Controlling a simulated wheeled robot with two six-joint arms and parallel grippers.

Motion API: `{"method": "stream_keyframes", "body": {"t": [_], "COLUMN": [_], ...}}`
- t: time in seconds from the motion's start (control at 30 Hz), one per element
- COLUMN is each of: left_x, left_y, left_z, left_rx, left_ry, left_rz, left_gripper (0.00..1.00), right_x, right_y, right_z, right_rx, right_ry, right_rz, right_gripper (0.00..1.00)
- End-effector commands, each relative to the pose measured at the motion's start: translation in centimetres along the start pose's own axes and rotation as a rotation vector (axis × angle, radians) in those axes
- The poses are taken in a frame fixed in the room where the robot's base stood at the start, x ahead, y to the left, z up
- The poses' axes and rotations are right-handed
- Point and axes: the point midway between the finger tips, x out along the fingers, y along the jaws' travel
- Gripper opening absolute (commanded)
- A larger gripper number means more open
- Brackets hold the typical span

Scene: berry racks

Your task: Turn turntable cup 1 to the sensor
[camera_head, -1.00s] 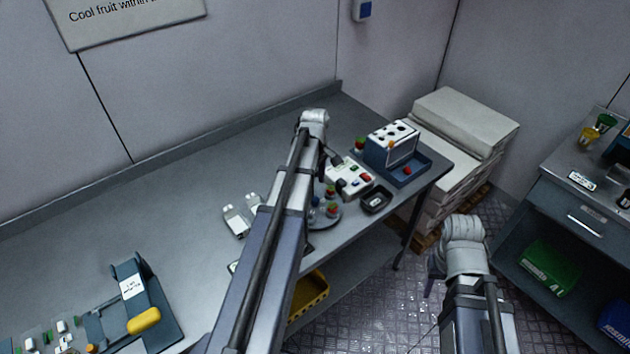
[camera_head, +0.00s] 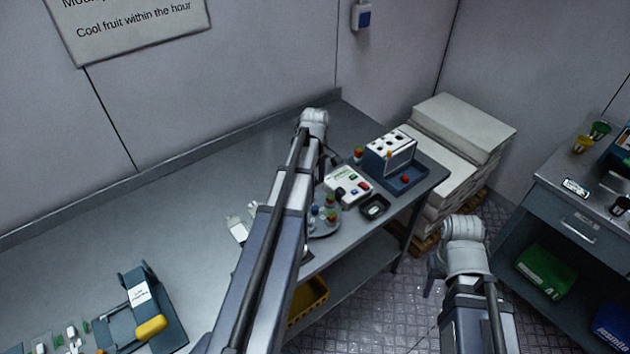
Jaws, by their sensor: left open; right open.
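The turntable (camera_head: 327,234) is a grey disc near the front edge of the bench, partly hidden behind my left arm. Small cups (camera_head: 331,216) with red and green tops stand on it. I cannot tell which is cup 1. A white box with coloured buttons (camera_head: 340,176) stands just behind the turntable; I cannot make out which part is the sensor. My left gripper (camera_head: 334,158) is open, small and dark, above the bench behind the button box's left end. My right gripper (camera_head: 433,273) is open, mostly hidden by its wrist, out over the floor right of the bench.
A black dish (camera_head: 375,208) sits right of the turntable. A blue stand with a yellow piece (camera_head: 151,327) is at front left. The middle-left bench is clear.

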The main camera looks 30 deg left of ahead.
Motion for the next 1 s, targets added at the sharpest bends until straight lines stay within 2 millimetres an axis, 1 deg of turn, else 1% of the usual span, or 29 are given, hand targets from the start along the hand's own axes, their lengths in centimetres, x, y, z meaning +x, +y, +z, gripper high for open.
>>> {"method": "stream_keyframes", "body": {"t": [0.03,0.7,0.83,1.0], "left_x": [-0.8,-5.9,-6.5,-6.4], "left_y": [0.0,0.0,0.0,0.0], "left_z": [0.0,0.0,0.0,0.0], "left_rx": [0.000,0.000,0.000,0.000], "left_ry": [0.000,0.000,0.000,0.000], "left_rz": [0.000,0.000,0.000,0.000], "left_gripper": [0.63,0.63,0.63,0.63], "right_x": [-0.8,-5.9,-6.5,-6.3], "right_y": [0.1,0.5,0.6,0.6], "right_z": [0.1,0.4,0.4,0.4], "right_rx": [0.001,0.009,0.009,0.009], "right_ry": [0.000,-0.001,-0.001,-0.001], "right_rz": [0.000,-0.002,-0.002,-0.002], "right_gripper": [0.50,0.50,0.50,0.50]}}
